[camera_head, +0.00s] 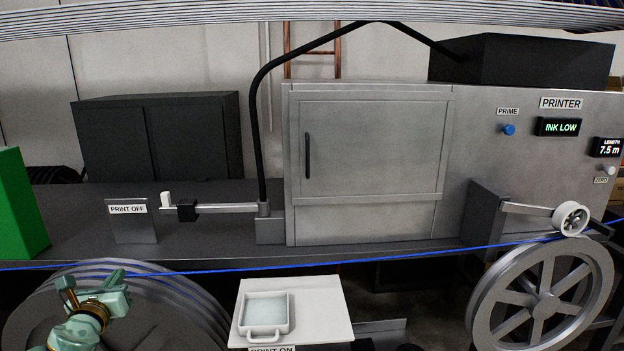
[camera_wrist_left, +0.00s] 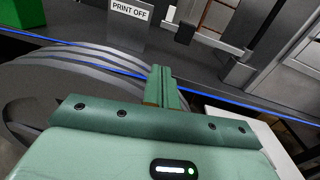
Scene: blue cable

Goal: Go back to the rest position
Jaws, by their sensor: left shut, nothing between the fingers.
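My left gripper (camera_head: 90,290) is at the lower left of the head view, in front of the large dark reel. In the left wrist view its two fingers (camera_wrist_left: 162,85) are together with nothing between them. The blue cable (camera_head: 190,267) runs across the whole head view, in front of the printer bench. It also crosses the left wrist view (camera_wrist_left: 75,55), passing behind the fingers; I cannot tell the distance between them. My right gripper is not in view.
The dark reel (camera_head: 185,310) stands close to the left gripper. A white tray (camera_head: 310,325) with a handled dish sits at the lower middle. The grey printer (camera_head: 375,150), a spoked wheel (camera_head: 490,305), a PRINT OFF stand (camera_head: 130,228) and a green block (camera_head: 18,205) are around.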

